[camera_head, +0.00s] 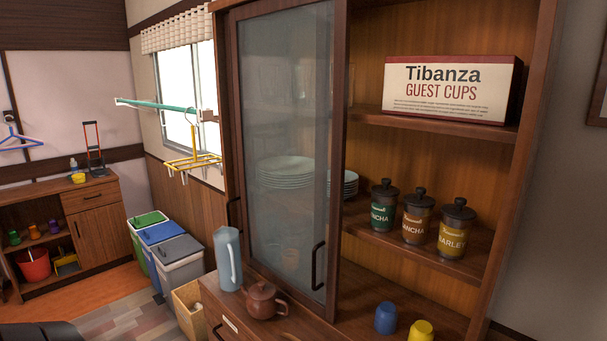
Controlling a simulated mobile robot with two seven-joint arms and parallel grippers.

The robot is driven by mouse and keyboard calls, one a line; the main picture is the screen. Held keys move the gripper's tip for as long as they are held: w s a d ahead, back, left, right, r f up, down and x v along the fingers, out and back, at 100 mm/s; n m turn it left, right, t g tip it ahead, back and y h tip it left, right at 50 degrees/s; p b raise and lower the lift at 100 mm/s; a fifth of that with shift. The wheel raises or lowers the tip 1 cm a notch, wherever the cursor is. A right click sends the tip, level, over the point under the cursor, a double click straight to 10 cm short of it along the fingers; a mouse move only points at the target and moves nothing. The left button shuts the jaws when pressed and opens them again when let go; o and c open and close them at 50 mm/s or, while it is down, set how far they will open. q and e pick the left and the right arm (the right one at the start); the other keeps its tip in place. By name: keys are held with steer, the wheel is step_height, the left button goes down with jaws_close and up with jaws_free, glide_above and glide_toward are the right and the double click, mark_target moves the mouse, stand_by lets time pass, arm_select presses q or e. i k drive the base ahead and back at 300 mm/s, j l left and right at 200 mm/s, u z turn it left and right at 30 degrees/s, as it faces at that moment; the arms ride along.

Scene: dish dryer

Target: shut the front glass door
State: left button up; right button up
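The front glass door (283,130) is a wood-framed sliding pane on the tall wooden cabinet (530,150). It stands over the left part of the cabinet, and the right part is open. A dark vertical handle (318,266) is on the door's lower right. Another dark handle (233,214) shows at the cabinet's left edge, behind the front door's frame. A stack of white plates (286,172) shows through the glass. Neither of my grippers is in view.
A blue-grey pitcher (228,262) and a brown teapot (264,300) stand on the ledge before the door. Three jars (417,215) and a guest cups box (456,88) are on open shelves. Blue (386,318) and yellow (421,331) cups stand below. Bins (178,258) stand left.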

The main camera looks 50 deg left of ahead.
mark_target(259, 9)
steer(key=u, duration=1.7)
steer(key=i+j+z, duration=0.1)
steer(key=z, duration=0.6)
steer(key=i+j+z, duration=0.1)
steer(key=j+z, duration=0.15)
steer(key=j, duration=0.15)
steer(key=i+j+z, duration=0.1)
steer(key=j+z, duration=0.15)
steer(key=j, duration=0.2)
